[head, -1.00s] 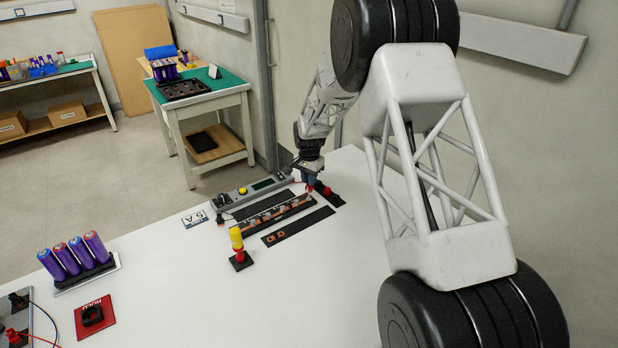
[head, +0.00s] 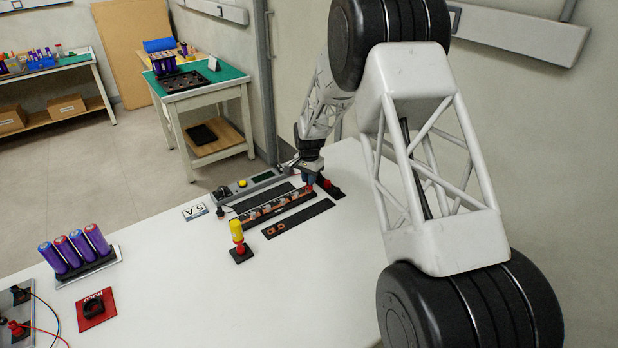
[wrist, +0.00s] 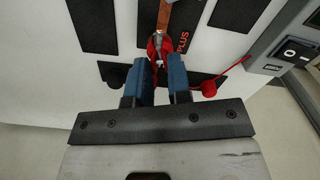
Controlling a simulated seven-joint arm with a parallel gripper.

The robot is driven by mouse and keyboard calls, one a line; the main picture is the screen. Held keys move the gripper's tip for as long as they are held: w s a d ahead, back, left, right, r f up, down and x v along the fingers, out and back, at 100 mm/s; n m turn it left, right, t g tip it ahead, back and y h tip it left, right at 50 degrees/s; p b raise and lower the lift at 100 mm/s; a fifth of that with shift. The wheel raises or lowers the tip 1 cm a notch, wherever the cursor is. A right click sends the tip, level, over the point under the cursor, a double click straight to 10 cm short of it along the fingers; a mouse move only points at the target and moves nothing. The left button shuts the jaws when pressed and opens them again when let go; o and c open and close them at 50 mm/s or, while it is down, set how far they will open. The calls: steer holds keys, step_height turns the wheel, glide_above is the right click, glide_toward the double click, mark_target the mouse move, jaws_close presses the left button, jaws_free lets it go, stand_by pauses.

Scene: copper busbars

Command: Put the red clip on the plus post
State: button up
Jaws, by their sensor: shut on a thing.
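My gripper (wrist: 160,64) has blue fingers shut on the red clip (wrist: 155,46), which shows between and just beyond the fingertips in the wrist view. A copper piece (wrist: 165,16) runs up from the clip, beside the red PLUS lettering (wrist: 183,42) on a black pad. The clip overlaps the plus post area, and the fingers and clip hide the post, so I cannot tell whether they touch. In the head view my gripper (head: 311,180) is low over the far right end of the busbar fixture, with little of the clip visible.
A red knob (wrist: 208,88) with a thin red lead lies right of my fingers. A grey meter box (head: 250,184) lies behind the black strips. Battery cells (head: 75,251) and a red HOLD plate (head: 96,308) are at left.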

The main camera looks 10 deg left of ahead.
steer(key=shift+f, duration=0.2)
stand_by(0.3)
steer(key=o, duration=0.9)
steer(key=shift+r, duration=0.15)
steer(key=shift+r, duration=2.85)
